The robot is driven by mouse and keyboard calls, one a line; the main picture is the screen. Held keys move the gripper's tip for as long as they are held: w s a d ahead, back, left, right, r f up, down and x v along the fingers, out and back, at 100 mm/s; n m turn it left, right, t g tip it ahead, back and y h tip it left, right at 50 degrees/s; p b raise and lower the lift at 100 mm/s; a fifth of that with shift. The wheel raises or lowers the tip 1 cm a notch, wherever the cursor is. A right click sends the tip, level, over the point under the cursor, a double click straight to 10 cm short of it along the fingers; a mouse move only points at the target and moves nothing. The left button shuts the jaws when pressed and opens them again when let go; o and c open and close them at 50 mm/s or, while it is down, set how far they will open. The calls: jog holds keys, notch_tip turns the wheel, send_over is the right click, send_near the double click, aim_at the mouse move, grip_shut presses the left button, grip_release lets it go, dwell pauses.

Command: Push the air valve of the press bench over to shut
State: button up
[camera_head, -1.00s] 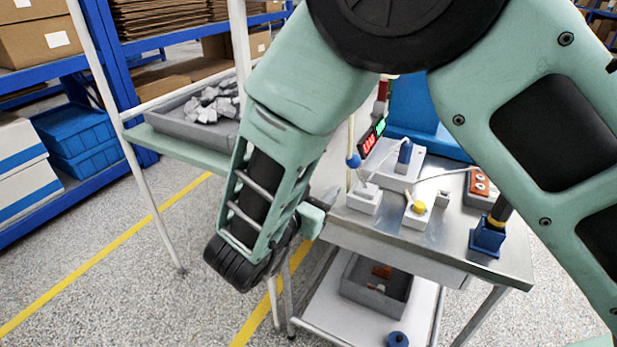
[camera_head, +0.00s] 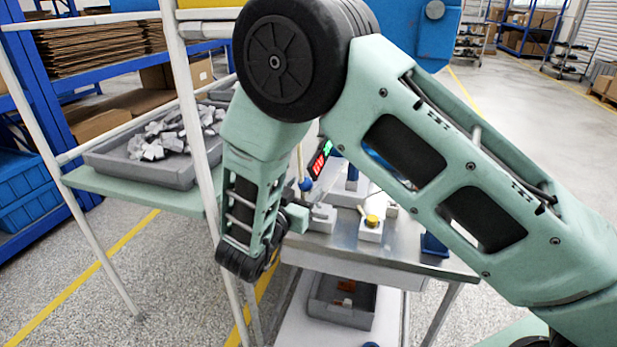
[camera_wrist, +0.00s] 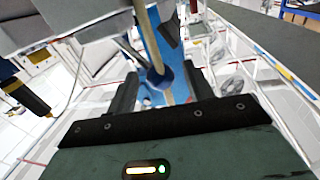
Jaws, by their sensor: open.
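A blue ball knob (camera_head: 305,184) on a thin pale rod stands at the left end of the metal press bench (camera_head: 345,236). In the wrist view the knob (camera_wrist: 160,78) and its rod show between my two dark fingers. I cannot tell whether the fingers touch it, or whether this knob belongs to the air valve. My gripper (camera_head: 297,216) is open at the bench's left edge, beside a small white box (camera_head: 322,219). The wrist view shows its spread fingers (camera_wrist: 161,88). My arm hides part of the bench.
A yellow button (camera_head: 372,220) on a white box and a lit red-green display (camera_head: 320,160) are close by. A grey tray of metal pieces (camera_head: 150,170) sits on a shelf at left. A grey bin (camera_head: 340,304) is below. White posts stand left of my gripper.

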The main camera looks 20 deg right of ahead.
aim_at(310, 181)
jog(key=shift+x, duration=1.9)
grip_shut()
jog(key=shift+d, duration=0.1)
jog(key=m+b, duration=0.1)
jog(key=s+d+m+b, duration=0.1)
jog(key=m, duration=0.1)
jog(key=shift+d+r, duration=0.1)
jog(key=shift+r, duration=0.05)
jog(key=m+b, duration=0.1)
jog(key=s+d+m+y+b, duration=0.1)
jog(key=b, duration=0.1)
jog(key=shift+d+g, duration=0.15)
jog(key=shift+g, duration=0.15)
jog(key=d+m+b, duration=0.1)
jog(key=m+b, duration=0.1)
jog(key=s+d+m+b, duration=0.1)
jog(key=m+b, duration=0.1)
jog(key=b, duration=0.1)
jog(key=s+d+m+y+b, duration=0.1)
jog(key=m+b, duration=0.1)
jog(key=b, duration=0.1)
jog(key=shift+f, duration=0.35)
jog(key=shift+s, duration=0.1)
